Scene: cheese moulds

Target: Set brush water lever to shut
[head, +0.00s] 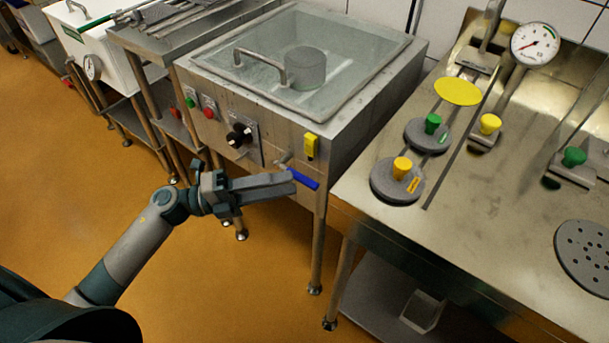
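A blue lever handle (304,179) sticks out from the front of the steel washing tank (330,150), low near its right corner. It slopes slightly down to the right from a small metal valve fitting (283,157). My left gripper (292,180) reaches in from the left, its fingertips right at the blue handle and overlapping its left part in the picture. The fingers lie together with no clear gap. Whether they touch the handle cannot be told. My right gripper is not in view.
A yellow tag or switch (311,146) sits just above the lever. A black knob (239,134) and a red button (209,107) are further left on the tank front. A steel table (480,210) with weights and a gauge (535,44) stands close at right. Floor in front is clear.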

